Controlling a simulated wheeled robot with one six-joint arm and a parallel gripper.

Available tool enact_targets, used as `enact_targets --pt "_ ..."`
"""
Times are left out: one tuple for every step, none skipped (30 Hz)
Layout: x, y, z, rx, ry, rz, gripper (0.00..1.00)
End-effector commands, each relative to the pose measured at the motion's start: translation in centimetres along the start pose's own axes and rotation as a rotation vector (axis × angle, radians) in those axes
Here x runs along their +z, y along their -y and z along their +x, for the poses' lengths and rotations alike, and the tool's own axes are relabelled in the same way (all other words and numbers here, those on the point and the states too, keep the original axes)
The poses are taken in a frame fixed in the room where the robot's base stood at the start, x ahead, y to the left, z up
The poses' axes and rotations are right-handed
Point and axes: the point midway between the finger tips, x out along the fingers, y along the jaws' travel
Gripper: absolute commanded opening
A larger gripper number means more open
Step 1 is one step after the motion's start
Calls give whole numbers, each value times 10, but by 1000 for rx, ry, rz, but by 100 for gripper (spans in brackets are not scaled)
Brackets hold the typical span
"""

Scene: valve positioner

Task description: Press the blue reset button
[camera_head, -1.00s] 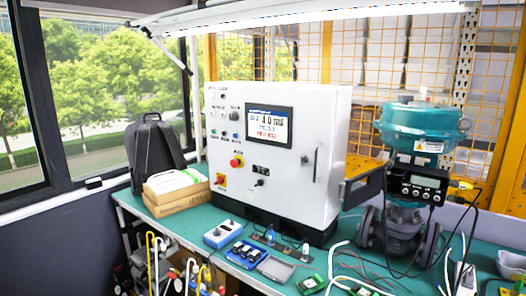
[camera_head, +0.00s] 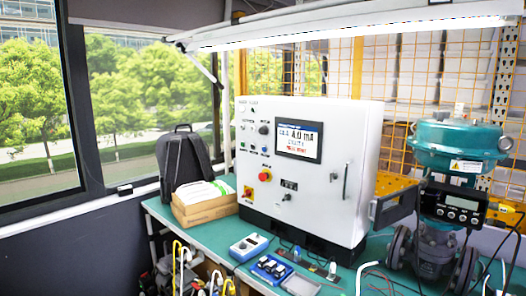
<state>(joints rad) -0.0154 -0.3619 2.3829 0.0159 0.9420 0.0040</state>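The white control cabinet (camera_head: 335,190) stands on the green bench, its front face towards me. A row of small buttons (camera_head: 253,148) is on the left of its front, left of the display (camera_head: 298,142). One at the right of this row looks blue (camera_head: 264,150), but it is too small to be sure. The display reads about 4.0 mA. Below the row are a red emergency-type button (camera_head: 265,175) and a red-and-yellow switch (camera_head: 248,192). My gripper is not in view.
A teal valve actuator (camera_head: 458,145) with a black positioner (camera_head: 458,208) stands right of the cabinet. A backpack (camera_head: 183,155) and a cardboard box (camera_head: 205,207) sit left of it. Small devices (camera_head: 250,247) and cables lie along the front of the green bench (camera_head: 215,236).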

Motion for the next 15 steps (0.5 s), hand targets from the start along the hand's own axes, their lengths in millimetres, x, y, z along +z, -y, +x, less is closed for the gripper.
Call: enact_targets --pt "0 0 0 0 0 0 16" --pt "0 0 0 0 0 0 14" --pt "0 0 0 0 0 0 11" --pt "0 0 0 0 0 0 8" --pt "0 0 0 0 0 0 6" --pt "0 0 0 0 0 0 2" --pt "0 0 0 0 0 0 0" --pt "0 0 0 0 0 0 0" --pt "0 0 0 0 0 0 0" --pt "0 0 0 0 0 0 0" --pt "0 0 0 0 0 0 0" --pt "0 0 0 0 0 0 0" --pt "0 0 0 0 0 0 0" --pt "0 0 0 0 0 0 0" --pt "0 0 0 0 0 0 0"
